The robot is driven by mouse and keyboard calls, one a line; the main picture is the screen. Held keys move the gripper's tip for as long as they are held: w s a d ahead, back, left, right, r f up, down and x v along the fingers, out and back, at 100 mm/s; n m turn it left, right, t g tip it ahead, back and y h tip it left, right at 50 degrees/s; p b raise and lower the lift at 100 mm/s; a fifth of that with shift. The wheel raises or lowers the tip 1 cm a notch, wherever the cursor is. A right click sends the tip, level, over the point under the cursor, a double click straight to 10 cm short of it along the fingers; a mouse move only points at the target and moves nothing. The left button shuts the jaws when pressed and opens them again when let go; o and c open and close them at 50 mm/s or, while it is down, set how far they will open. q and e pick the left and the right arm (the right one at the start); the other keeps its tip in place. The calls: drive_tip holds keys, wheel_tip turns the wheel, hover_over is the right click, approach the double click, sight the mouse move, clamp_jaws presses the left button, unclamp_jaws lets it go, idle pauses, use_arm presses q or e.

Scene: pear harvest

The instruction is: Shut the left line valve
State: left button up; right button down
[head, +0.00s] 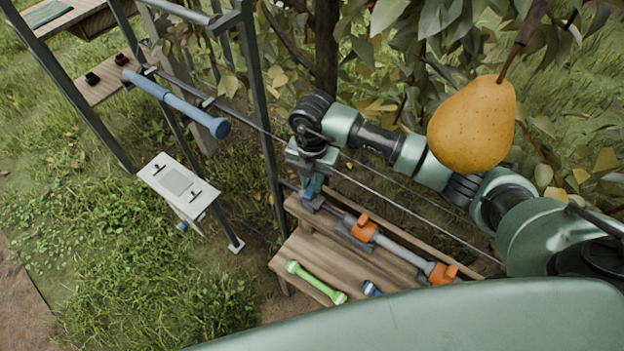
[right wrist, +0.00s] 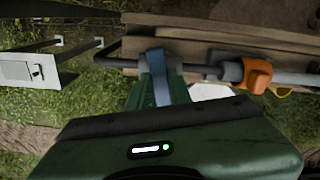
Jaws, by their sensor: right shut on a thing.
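A grey pipe (head: 399,251) runs along a wooden bench. At its left end is a blue lever (head: 308,203), which I take for the left line valve's handle. My right gripper (head: 311,187) reaches down over it from above and is shut on it. In the right wrist view the blue lever (right wrist: 159,76) stands between the green fingers of the gripper (right wrist: 160,92). The gripper hides much of the valve body, and I cannot tell the valve's exact setting. Two orange fittings sit farther right on the pipe, a nearer one (head: 364,228) and a far-right one (head: 442,273). My left gripper is out of view.
The wooden bench (head: 300,246) also holds a green-ended tool (head: 316,282) and a small blue item (head: 372,288). A metal frame (head: 268,130) with a blue roller (head: 176,102) stands left, near a white box (head: 177,181). A large pear (head: 472,125) hangs close above my right arm.

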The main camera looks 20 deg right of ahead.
sight(312, 185)
drive_tip(key=shift+m, duration=1.3)
drive_tip(key=c, duration=1.3)
unclamp_jaws()
wheel_tip(312, 185, up, 8)
drive_tip(key=shift+f+b, duration=0.1)
drive_tip(key=shift+b, duration=0.35)
